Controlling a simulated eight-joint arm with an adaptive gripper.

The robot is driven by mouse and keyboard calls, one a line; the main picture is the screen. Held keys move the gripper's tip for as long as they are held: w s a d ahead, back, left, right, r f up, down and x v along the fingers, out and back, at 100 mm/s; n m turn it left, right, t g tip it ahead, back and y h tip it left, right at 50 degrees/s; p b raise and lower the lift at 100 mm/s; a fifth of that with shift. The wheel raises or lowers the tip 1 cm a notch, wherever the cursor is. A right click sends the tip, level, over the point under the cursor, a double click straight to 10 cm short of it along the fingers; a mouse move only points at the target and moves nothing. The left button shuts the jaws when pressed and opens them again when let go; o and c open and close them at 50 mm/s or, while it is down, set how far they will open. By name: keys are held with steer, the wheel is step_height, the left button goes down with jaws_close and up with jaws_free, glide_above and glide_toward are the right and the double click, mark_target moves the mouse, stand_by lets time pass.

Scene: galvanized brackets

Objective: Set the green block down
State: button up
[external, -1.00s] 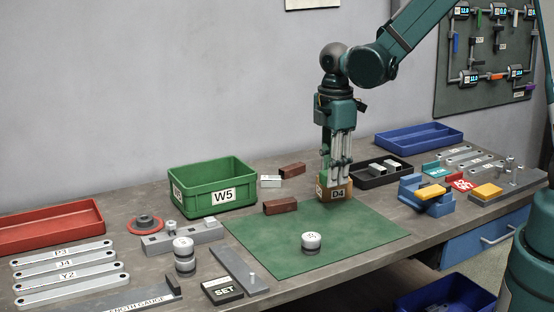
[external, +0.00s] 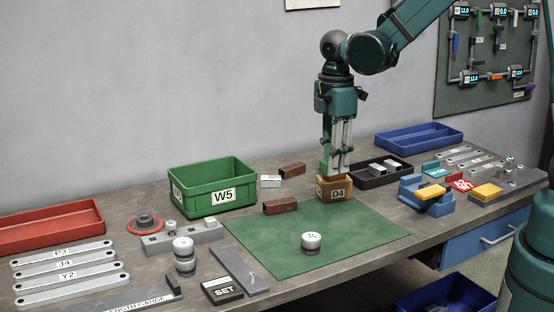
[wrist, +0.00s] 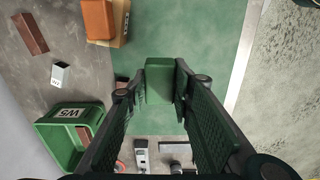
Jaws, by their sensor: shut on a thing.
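The green block (wrist: 159,82) is between the fingertips in the wrist view, held above the green mat. My gripper (wrist: 160,85) is shut on it, with one finger on each side. In the external view my gripper (external: 337,172) hangs upright, in line with the cardboard box marked D4 (external: 341,194) at the mat's back edge. The block is hard to tell from the finger parts there. The green mat (external: 290,258) lies flat on the bench.
An orange-brown block (wrist: 99,18) shows at the D4 box. A brown brick (external: 280,207) lies by the mat's back edge. A round metal weight (external: 311,241) stands on the mat. The green W5 bin (external: 222,196) stands back left. Much of the mat is bare.

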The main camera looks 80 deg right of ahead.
steer(key=shift+r, duration=0.75)
steer(key=shift+w+d+r, duration=0.1)
steer(key=shift+d+r, duration=0.1)
steer(key=shift+r, duration=0.05)
steer(key=w+d, duration=0.3)
steer(key=d, duration=1.6)
steer(key=w+d, duration=0.4)
steer(key=d, duration=1.4)
steer(key=f, duration=0.3)
steer(key=d+f, duration=0.1)
steer(key=f, duration=0.1)
steer(key=shift+f+p, duration=0.1)
steer(key=shift+p, duration=0.25)
steer(key=shift+a, duration=0.1)
steer(key=shift+f, duration=3.15)
